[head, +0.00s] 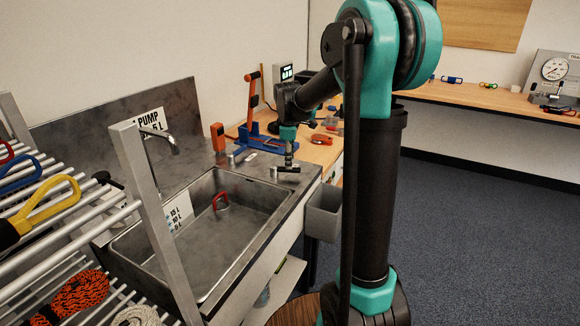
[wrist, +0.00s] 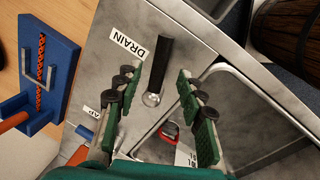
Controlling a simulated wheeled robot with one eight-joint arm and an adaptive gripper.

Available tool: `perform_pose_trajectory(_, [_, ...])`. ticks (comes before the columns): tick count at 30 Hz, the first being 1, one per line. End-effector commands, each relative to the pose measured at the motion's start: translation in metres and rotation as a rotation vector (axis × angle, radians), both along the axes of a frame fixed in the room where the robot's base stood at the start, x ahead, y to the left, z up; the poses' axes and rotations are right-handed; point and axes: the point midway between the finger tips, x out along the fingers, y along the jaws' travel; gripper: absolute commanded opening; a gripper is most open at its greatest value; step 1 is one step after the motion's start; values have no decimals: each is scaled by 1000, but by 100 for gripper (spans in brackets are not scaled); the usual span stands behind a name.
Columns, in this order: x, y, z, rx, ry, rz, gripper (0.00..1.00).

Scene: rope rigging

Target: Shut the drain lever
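The drain lever (wrist: 158,65) has a black handle and a round silver pivot. In the wrist view it lies on the steel counter beside the white DRAIN label (wrist: 127,45), its handle pointing up the picture. My gripper (wrist: 158,88) is open, its green-padded fingers apart on the left and right of the lever in that view. I see no contact with it. In the head view my gripper (head: 289,158) points down just over the lever (head: 287,169) at the sink's far right corner. The exact height gap cannot be told.
The steel sink (head: 165,240) holds a red-handled thing (head: 221,199). A faucet (head: 160,136) stands behind it. A blue stand with an orange lever (head: 259,137) is on the wooden bench. A grey bin (head: 323,213) hangs at the counter's right end. A metal rack (head: 150,215) stands in the left foreground.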

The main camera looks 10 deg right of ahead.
Motion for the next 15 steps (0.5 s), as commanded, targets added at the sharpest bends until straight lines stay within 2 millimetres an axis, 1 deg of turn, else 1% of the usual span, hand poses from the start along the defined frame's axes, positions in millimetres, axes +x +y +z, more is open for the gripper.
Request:
perform_pose_trajectory(1, [2,-1,-9,0,0,-1,39])
perform_pose_trajectory(6, [6,-2,-29,0,0,-1,39])
perform_pose_trajectory(10, [7,-2,-36,0,0,-1,39])
perform_pose_trajectory(15, [7,-2,-38,0,0,-1,39])
